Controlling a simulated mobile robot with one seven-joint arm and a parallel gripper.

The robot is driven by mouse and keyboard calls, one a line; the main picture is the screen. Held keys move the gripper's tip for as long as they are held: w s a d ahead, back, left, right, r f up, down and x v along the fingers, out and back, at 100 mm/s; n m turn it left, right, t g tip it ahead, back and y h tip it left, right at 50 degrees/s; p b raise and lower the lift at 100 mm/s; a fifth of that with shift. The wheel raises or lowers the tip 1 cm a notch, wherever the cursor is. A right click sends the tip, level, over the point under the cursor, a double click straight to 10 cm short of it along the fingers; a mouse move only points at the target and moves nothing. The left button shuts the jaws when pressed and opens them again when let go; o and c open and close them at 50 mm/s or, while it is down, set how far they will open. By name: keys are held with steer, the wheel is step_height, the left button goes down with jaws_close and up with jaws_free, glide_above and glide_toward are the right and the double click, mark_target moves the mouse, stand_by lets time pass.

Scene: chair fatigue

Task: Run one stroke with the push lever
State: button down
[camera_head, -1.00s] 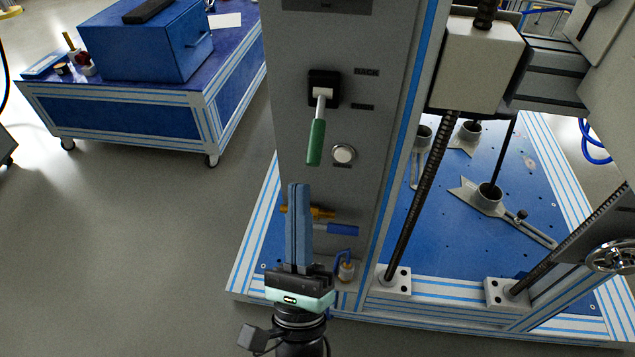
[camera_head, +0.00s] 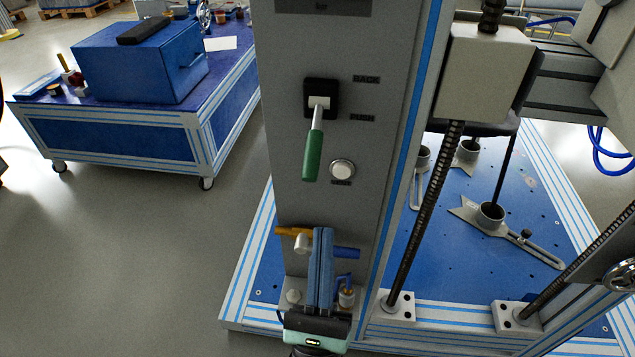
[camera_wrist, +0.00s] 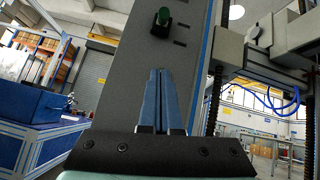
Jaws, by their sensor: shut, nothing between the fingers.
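The push lever (camera_head: 314,150) has a green grip on a metal stem. It comes out of a black square housing on the grey panel (camera_head: 280,130) and hangs downward in the head view. Labels beside the housing include one that reads "BACK". The green grip end also shows at the top of the wrist view (camera_wrist: 163,16). My gripper (camera_head: 322,232) has its two blue fingers shut together with nothing between them. It points up in front of the lower panel, below the lever and apart from it.
An orange handle (camera_head: 293,232) and a blue handle (camera_head: 347,253) are on the lower panel close to my fingers. The machine's blue bed (camera_head: 440,240) is at right. A blue trolley (camera_head: 120,140) stands at left, with open floor between.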

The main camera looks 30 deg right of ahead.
mark_target(314, 147)
steer(key=w+r, duration=0.3)
steer(key=r, duration=0.5)
steer(key=shift+d+p, duration=0.3)
steer(key=shift+d, duration=0.1)
steer(key=shift+r, duration=0.2)
steer(key=shift+s+a+r+g+p, duration=0.15)
steer(key=shift+g+p, duration=0.15)
steer(key=shift+p, duration=0.65)
